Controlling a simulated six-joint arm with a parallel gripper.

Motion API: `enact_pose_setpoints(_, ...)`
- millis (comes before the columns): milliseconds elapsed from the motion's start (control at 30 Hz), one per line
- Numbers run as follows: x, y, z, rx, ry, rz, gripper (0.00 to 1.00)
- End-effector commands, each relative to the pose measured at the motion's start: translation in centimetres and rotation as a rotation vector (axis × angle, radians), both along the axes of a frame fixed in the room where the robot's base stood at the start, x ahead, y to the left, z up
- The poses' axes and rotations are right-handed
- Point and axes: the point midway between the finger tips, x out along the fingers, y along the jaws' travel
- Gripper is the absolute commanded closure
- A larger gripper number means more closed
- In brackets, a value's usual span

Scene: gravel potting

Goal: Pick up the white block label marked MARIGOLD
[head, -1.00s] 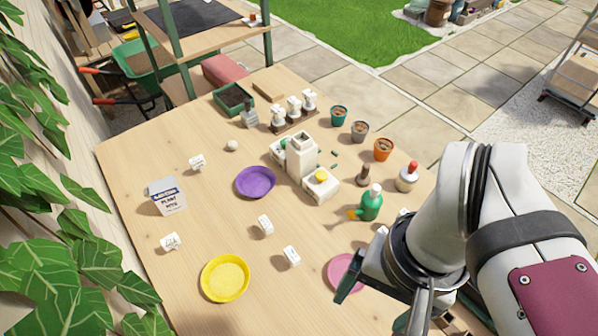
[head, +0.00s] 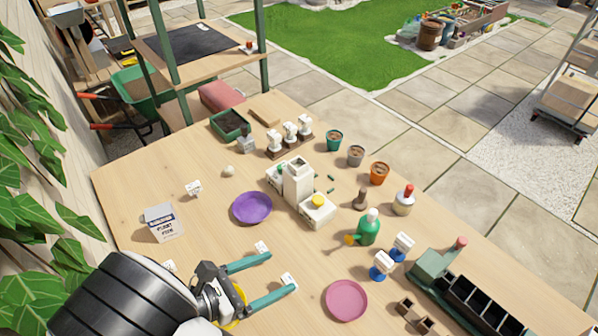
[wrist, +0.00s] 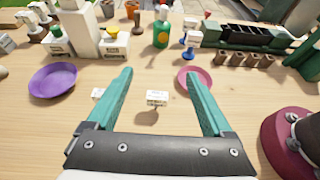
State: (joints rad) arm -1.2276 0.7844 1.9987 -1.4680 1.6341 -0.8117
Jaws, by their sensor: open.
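My gripper (head: 282,272) is open and empty above the table, its two green fingers pointing right in the head view. In the wrist view one white block label (wrist: 157,97) shows between the fingers (wrist: 160,72); it appears in the head view (head: 288,279) close to the lower fingertip. A second white block label (head: 262,246) is beside the upper finger, and in the wrist view (wrist: 96,93) it is partly hidden by the left finger. Another white block label (head: 193,188) stands farther back, and one (head: 169,266) is partly behind my arm. I cannot read MARIGOLD on any.
A purple saucer (head: 252,208) and a pink saucer (head: 346,300) lie near the labels. A yellow saucer (head: 238,318) is mostly hidden by my gripper.

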Motion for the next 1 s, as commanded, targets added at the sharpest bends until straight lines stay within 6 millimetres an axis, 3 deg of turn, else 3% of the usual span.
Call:
enact_pose_setpoints(100, 0.0, -0.1, -5.0, -0.005, 0.003, -0.001, 0.15)
enact_pose_setpoints(233, 0.0, -0.1, -8.3, -0.001, 0.002, -0.002, 0.15)
enact_pose_setpoints(367, 0.8, -0.9, -9.3, 0.000, -0.001, -0.004, 0.15)
enact_pose_setpoints(700, 4.4, -5.2, -11.3, 0.001, 0.000, -0.004, 0.15)
enact_pose_setpoints(933, 4.6, -5.3, -11.4, 0.003, 0.000, -0.003, 0.15)
enact_pose_setpoints(1000, 4.6, -5.3, -11.4, 0.003, 0.000, -0.003, 0.28)
